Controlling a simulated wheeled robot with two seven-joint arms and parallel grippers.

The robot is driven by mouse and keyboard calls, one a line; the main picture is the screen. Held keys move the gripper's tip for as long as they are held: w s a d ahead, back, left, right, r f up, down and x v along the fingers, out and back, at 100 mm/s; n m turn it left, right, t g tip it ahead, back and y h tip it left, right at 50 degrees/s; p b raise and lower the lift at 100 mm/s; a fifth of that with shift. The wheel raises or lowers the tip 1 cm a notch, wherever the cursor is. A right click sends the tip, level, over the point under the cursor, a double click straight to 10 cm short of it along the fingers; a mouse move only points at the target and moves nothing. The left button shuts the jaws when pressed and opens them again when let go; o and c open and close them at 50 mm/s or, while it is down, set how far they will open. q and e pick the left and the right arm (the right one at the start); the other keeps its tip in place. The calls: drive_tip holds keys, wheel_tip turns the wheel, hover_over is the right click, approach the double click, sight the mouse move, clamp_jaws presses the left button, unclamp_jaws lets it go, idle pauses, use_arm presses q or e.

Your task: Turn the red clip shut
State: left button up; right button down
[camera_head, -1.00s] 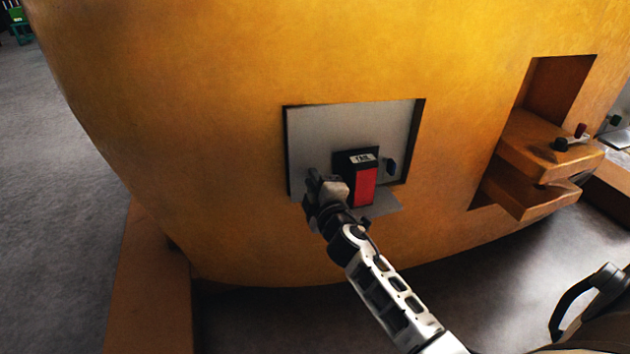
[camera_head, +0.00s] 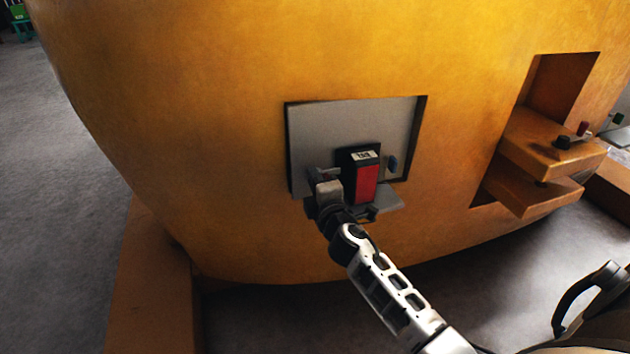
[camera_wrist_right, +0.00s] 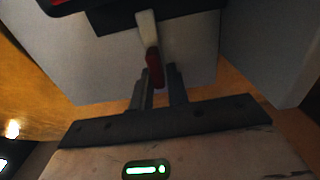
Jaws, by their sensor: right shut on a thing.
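The red clip (camera_wrist_right: 153,66) shows in the right wrist view as a small dark-red piece below a pale strip, in front of a grey plate. My right gripper (camera_wrist_right: 161,82) has its two dark fingers close together around the clip's lower end. In the head view my right gripper (camera_head: 322,178) is at the grey recessed panel (camera_head: 320,130), just left of a black box with a red face (camera_head: 367,185). The clip itself is hidden there by the gripper. My left gripper is in neither view.
The panel sits in a large curved yellow-orange casting (camera_head: 220,170). At right, an orange shelf (camera_head: 545,150) carries small dark and red parts.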

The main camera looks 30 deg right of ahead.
drive_tip(key=shift+f, duration=0.1)
drive_tip(key=c, duration=1.5)
unclamp_jaws()
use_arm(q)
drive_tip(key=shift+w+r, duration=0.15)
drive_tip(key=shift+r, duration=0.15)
use_arm(e)
drive_tip(key=v, duration=1.6)
drive_tip(key=shift+d, duration=0.1)
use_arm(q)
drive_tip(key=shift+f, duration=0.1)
